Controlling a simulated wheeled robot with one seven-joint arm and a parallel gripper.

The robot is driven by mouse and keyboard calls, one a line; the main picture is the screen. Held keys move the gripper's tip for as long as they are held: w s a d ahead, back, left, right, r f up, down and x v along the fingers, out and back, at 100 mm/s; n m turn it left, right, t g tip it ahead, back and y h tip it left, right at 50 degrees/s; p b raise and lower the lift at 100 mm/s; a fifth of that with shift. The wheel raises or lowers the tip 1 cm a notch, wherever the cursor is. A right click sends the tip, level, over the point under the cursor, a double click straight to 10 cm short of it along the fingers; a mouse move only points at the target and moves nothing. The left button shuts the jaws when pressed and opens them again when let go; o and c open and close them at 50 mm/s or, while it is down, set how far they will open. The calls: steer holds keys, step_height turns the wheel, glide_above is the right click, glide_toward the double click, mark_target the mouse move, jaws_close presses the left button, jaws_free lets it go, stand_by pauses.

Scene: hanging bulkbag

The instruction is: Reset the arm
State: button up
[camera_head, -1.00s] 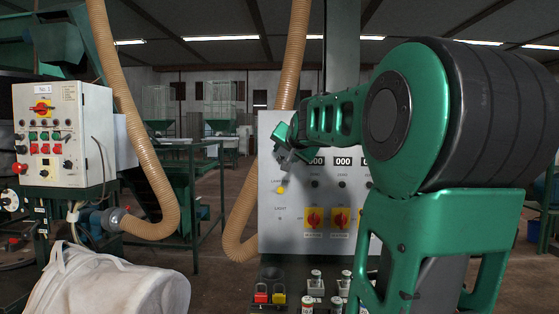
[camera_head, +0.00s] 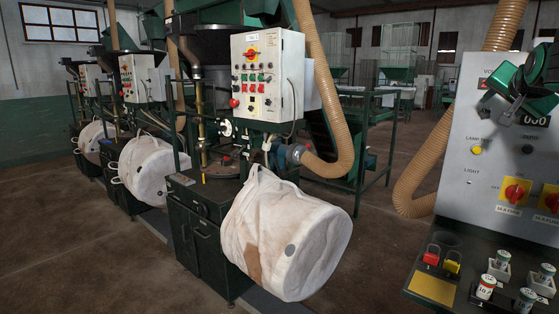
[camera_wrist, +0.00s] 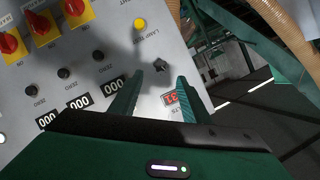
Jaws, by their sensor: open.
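My gripper (camera_head: 517,92) shows at the right edge of the head view, in front of the upper part of a grey control panel (camera_head: 450,150). Its green jaws are open and hold nothing. In the wrist view my gripper (camera_wrist: 158,100) has its two green fingers spread apart over the face of the panel (camera_wrist: 110,50). Whether the fingers touch the panel I cannot tell. Most of my arm is outside the head view.
A white bulk bag (camera_head: 290,235) hangs at a green machine with a control box (camera_head: 268,75). Another bag (camera_head: 150,170) hangs further left. The floor between bag and panel is clear.

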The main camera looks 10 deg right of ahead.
steer(key=s+a+f+n+g+y, duration=0.15)
steer(key=s+a+f, duration=0.25)
steer(key=f, duration=0.4)
steer(key=s+a+f+n+g+y, duration=0.1)
steer(key=s+a+f+g+y, duration=0.2)
steer(key=f, duration=0.4)
steer(key=s+a+f+n+g, duration=0.1)
steer(key=s+a+f+n, duration=0.1)
steer(key=s+a+f, duration=0.45)
steer(key=s+a+f+n+g+y, duration=0.3)
steer(key=s+a+f+g, duration=0.3)
steer(key=s+a+f, duration=0.5)
steer(key=s+f+y, duration=0.1)
steer(key=s+f, duration=0.2)
steer(key=f, duration=0.1)
steer(key=shift+s+a+f, duration=0.15)
steer(key=shift+s+a, duration=0.05)
steer(key=shift+a, duration=0.05)
steer(key=shift+n, duration=0.25)
steer(key=shift+w+f, duration=0.25)
steer(key=shift+w, duration=0.4)
